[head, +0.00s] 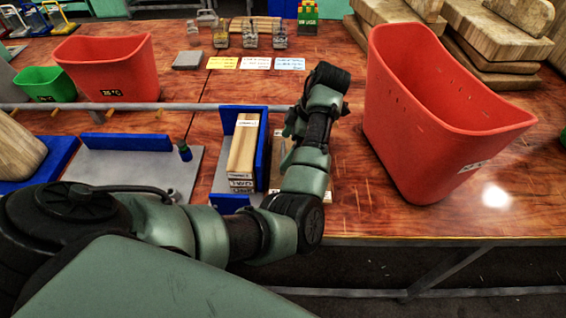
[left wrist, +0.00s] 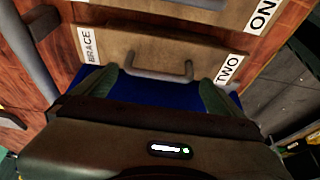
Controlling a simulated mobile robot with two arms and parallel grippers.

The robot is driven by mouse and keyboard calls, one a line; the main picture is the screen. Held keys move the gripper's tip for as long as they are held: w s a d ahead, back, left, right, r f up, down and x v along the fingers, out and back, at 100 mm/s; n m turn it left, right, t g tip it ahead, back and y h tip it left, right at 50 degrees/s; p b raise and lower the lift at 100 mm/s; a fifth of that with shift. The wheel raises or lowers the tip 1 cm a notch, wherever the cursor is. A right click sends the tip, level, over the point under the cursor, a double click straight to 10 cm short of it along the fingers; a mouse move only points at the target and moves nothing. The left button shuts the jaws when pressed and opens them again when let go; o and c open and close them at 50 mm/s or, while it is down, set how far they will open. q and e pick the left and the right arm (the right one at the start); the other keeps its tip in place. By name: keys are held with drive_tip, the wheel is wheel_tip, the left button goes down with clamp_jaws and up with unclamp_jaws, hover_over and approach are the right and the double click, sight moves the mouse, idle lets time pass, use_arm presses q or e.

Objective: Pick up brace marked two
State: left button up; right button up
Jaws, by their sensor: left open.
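The brace marked two (left wrist: 160,58) is a tan wooden board with a grey handle (left wrist: 155,75). It shows in the left wrist view with a BRACE label at its left and a TWO label at its right. My left gripper (left wrist: 155,92) is open and empty, its two green fingers apart on either side of the handle's span and short of it. In the head view my left arm (head: 308,165) reaches across the table and hides the fingertips and most of what lies behind it. My right gripper is not in view.
A similar board marked ONE (left wrist: 225,12) lies beyond brace two. A blue holder (head: 228,115) with a labelled wooden block (head: 243,150) stands left of my forearm. A large red bin (head: 415,145) stands close on the right. Bare table lies in front of it.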

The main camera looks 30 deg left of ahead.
sight(283, 151)
use_arm(q)
drive_tip(key=x, duration=0.2)
drive_tip(key=shift+a+f, duration=0.15)
drive_tip(key=shift+f, duration=0.15)
drive_tip(key=shift+s+a+f, duration=0.1)
drive_tip(key=shift+f, duration=0.2)
drive_tip(key=c, duration=1.6)
drive_tip(key=shift+c, duration=0.9)
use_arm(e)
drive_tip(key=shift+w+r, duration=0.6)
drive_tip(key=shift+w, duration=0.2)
use_arm(q)
drive_tip(key=shift+r+p, duration=0.1)
drive_tip(key=shift+p, duration=0.25)
